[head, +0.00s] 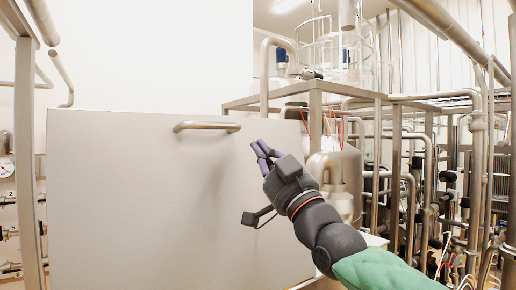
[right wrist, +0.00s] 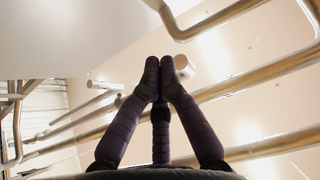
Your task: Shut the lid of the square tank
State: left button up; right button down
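The lid (head: 130,200) is a large, flat, pale grey panel standing raised and facing me in the head view. A metal bar handle (head: 207,127) runs across it near its top edge. My right gripper (head: 256,148) has dark purple fingers and is just right of the handle, in front of the lid's right part. In the right wrist view its fingers (right wrist: 160,68) come together at the tips with nothing visible between them. A pale flat surface, probably the lid (right wrist: 70,35), fills the upper left there. The tank's body is hidden behind the lid. My left gripper is out of view.
A metal frame (head: 315,110) with pipes and a rounded steel vessel (head: 345,165) stand to the right, behind my right arm. A gauge and valves (head: 6,167) are at the far left. Pipes (right wrist: 245,95) cross the background in the right wrist view.

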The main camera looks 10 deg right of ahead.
aim_at(237, 120)
jog(key=p+x, duration=0.2)
jog(key=x, duration=0.5)
jog(key=shift+w+a+r+p, duration=0.1)
jog(key=shift+w+r+p, duration=0.05)
jog(key=shift+w+p, duration=0.2)
